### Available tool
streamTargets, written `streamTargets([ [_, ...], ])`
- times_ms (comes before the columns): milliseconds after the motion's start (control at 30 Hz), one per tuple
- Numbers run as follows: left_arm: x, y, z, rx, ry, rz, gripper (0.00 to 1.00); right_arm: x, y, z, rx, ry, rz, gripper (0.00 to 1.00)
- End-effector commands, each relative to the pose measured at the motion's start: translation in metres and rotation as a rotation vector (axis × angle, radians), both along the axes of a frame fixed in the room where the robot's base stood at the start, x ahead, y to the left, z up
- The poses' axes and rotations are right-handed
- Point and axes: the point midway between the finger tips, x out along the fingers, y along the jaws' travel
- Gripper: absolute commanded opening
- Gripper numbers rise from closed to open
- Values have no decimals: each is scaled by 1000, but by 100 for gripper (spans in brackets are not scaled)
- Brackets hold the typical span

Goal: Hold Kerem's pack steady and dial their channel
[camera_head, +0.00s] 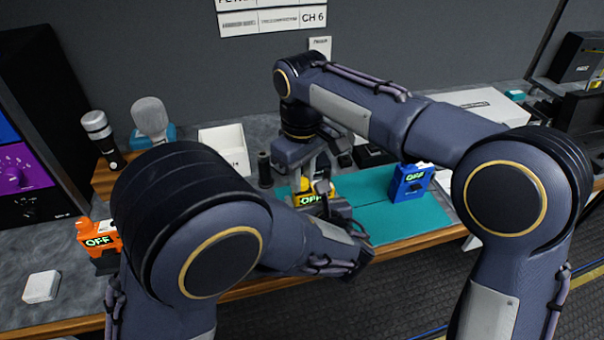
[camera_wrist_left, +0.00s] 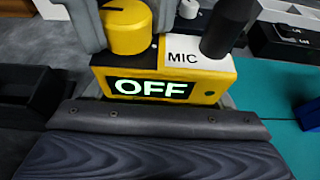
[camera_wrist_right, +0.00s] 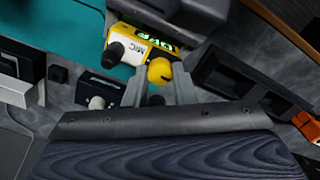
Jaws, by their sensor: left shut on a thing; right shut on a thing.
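The yellow pack (camera_head: 309,199) stands on the teal mat, with OFF lit on its display (camera_wrist_left: 150,88). A white label reading MIC and a dark antenna-like stub (camera_wrist_left: 226,28) are on its top. My left gripper (camera_head: 328,206) is shut on the pack's body from the near side. My right gripper (camera_wrist_right: 160,80) reaches down from above, shut on the yellow knob (camera_wrist_left: 126,28), which also shows in the right wrist view (camera_wrist_right: 158,69). A wall sign (camera_head: 270,18) shows CH 6; its other lines are cut off or too small to read.
A blue pack (camera_head: 411,183) showing OFF stands on the mat (camera_head: 385,222) at right. An orange pack (camera_head: 98,239) showing OFF is at left. A white bin (camera_head: 224,140), a microphone (camera_head: 101,134) and a small white block (camera_head: 41,286) are on the bench. Both my arms crowd the middle.

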Motion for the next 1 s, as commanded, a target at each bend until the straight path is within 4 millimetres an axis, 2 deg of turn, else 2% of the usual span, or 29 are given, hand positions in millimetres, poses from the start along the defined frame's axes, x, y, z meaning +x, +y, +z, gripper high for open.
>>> streamTargets([
  [600,0,0,0,0,-1,1,48,0,0,0,1,-1,-382,1],
  [1000,0,0,0,-1,0,1,48,0,0,0,0,-1,-474,1],
])
